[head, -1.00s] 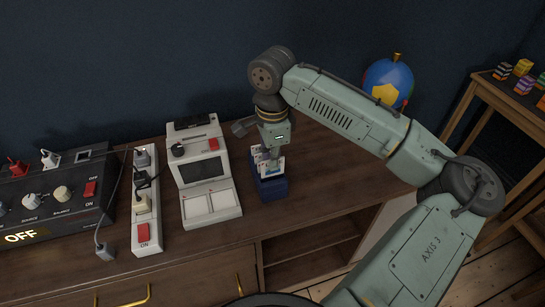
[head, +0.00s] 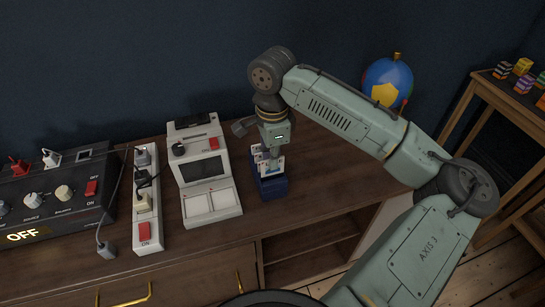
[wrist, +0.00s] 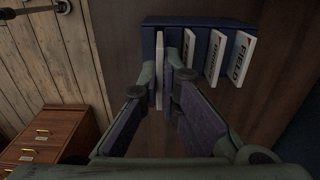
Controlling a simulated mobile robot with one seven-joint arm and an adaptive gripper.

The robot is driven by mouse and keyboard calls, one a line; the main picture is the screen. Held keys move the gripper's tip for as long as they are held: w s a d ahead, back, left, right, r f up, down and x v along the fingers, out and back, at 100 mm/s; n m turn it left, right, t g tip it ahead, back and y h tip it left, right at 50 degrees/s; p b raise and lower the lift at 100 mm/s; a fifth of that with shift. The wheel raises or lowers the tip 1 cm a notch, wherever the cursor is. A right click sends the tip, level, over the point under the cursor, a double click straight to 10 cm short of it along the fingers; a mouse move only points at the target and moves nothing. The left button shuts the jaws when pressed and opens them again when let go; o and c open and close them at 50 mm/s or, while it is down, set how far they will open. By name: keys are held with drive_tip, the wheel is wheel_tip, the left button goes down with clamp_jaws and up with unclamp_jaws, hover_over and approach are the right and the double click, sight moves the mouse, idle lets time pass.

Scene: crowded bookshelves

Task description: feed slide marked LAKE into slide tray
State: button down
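A dark blue box (head: 272,188) stands on the wooden cabinet with several white-edged slides upright in it; it also shows in the wrist view (wrist: 190,22). One slide is marked FIELD (wrist: 238,59); the labels to its left are too blurred to read surely. My gripper (head: 272,154) points down over the box. In the wrist view its fingers (wrist: 163,78) close around the leftmost slide (wrist: 160,70), which reaches nearer the camera than the others. That slide's label is turned away, so I cannot read LAKE. Its lower part is hidden.
A white viewer-like device (head: 205,172) with a dark screen stands just left of the box. A power strip (head: 146,205) and a black control panel (head: 50,200) stand further left. A blue globe-like object (head: 388,80) is behind my arm. Cabinet top right of the box is clear.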

sight(273, 174)
drive_tip(key=shift+f+b, duration=0.85)
drive_tip(key=shift+f, duration=1.15)
drive_tip(key=c, duration=1.7)
unclamp_jaws()
wheel_tip(273, 174, up, 12)
drive_tip(key=shift+r, duration=0.1)
